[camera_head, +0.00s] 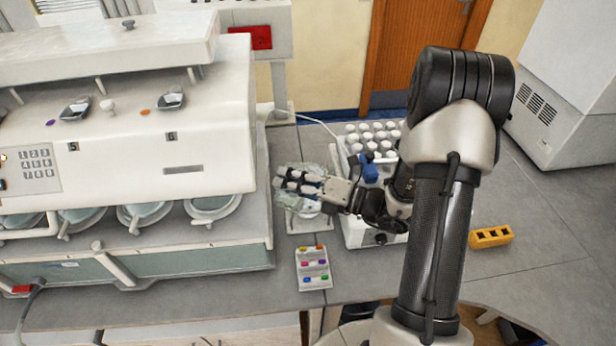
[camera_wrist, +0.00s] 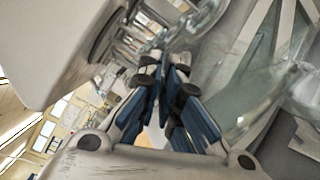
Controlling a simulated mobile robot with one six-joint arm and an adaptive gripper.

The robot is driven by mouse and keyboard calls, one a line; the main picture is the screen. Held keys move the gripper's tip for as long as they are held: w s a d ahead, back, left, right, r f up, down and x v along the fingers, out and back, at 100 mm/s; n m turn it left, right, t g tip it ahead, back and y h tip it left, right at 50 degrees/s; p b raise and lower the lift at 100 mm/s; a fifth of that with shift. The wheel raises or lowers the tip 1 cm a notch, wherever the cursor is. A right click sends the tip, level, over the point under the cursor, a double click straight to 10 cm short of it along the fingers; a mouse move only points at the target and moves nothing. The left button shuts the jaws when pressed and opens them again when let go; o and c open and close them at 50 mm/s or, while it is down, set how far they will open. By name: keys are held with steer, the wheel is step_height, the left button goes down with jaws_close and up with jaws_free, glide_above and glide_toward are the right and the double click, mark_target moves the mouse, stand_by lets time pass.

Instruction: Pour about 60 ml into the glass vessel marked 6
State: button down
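The white tester on the left carries the labels 5 and 6, with clear round glass vessels below its head. The glass vessel below the 6 label (camera_head: 212,206) is the rightmost that I see; its contents are not clear. My gripper (camera_head: 296,186) points left, just right of the tester. A clear glass-like object (camera_head: 290,201) shows around its fingertips. In the wrist view the blue-padded fingers of my gripper (camera_wrist: 166,72) come close together at the tips. I cannot tell whether they grip the clear object or only overlap it.
The white tester (camera_head: 205,165) fills the left of the bench. A small panel with coloured buttons (camera_head: 313,268) lies in front of my gripper. A rack of white-capped items (camera_head: 372,138) stands behind it. A yellow block (camera_head: 490,237) lies to the right, with clear bench beyond.

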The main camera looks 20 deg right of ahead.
mark_target(284, 200)
steer(key=shift+w+d+m, duration=0.15)
steer(key=shift+m, duration=0.15)
stand_by(0.5)
steer(key=shift+w+d+r+p, duration=0.25)
steer(key=shift+r+p, duration=0.15)
steer(key=shift+p, duration=0.3)
steer(key=shift+f, duration=0.15)
steer(key=s+a+f+n+b, duration=0.1)
steer(key=n+b, duration=0.1)
steer(key=b, duration=0.1)
steer(key=s+a+f+n+b, duration=0.1)
steer(key=f+n+b, duration=0.1)
steer(key=shift+s+a+f+b, duration=0.1)
steer(key=shift+s+a+b, duration=0.2)
steer(key=shift+s+b, duration=0.1)
steer(key=n, duration=0.1)
steer(key=s+a+n+b, duration=0.1)
steer(key=n, duration=0.1)
steer(key=shift+a, duration=0.1)
stand_by(0.9)
